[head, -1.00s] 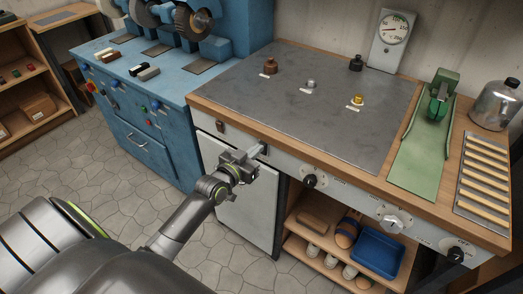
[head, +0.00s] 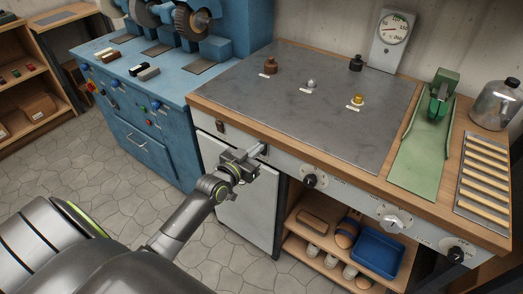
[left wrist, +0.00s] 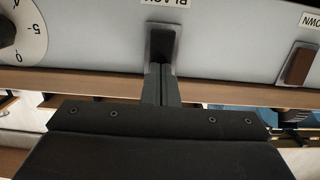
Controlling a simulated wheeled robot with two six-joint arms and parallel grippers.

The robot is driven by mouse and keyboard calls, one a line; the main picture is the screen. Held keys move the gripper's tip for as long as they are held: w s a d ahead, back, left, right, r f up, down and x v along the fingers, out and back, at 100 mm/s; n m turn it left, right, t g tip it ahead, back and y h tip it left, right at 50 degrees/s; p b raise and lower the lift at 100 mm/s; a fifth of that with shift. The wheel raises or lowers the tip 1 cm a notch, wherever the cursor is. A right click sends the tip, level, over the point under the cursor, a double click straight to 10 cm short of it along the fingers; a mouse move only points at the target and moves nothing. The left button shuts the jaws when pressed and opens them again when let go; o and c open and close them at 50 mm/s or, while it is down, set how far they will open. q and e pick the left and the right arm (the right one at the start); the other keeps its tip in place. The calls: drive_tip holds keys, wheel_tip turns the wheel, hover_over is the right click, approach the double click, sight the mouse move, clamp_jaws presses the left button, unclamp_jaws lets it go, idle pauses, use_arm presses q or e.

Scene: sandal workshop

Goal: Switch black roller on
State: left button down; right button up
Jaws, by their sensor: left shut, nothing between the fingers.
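The black switch (left wrist: 162,42) sits in a grey plate on the pale front panel (left wrist: 100,40), under a partly cut-off "BLACK" label, in the left wrist view. My left gripper (left wrist: 159,72) is shut and empty, its fingertips at the lower edge of the switch; I cannot tell if they touch it. In the head view the left gripper (head: 261,151) is at the bench's front panel and hides this switch. Whether the switch is on cannot be told. I cannot tell which part is the black roller. My right gripper is not in view.
A brown switch (left wrist: 299,66) and a dial (left wrist: 18,35) flank the black switch. The workbench (head: 240,85) carries small pots, a gauge (head: 391,40) and a green tool (head: 440,95). A blue cabinet (head: 150,135) with wheels on top stands at the left.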

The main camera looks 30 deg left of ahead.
use_arm(q)
drive_tip(key=s, duration=0.8)
drive_tip(key=shift+a, duration=0.3)
idle(0.4)
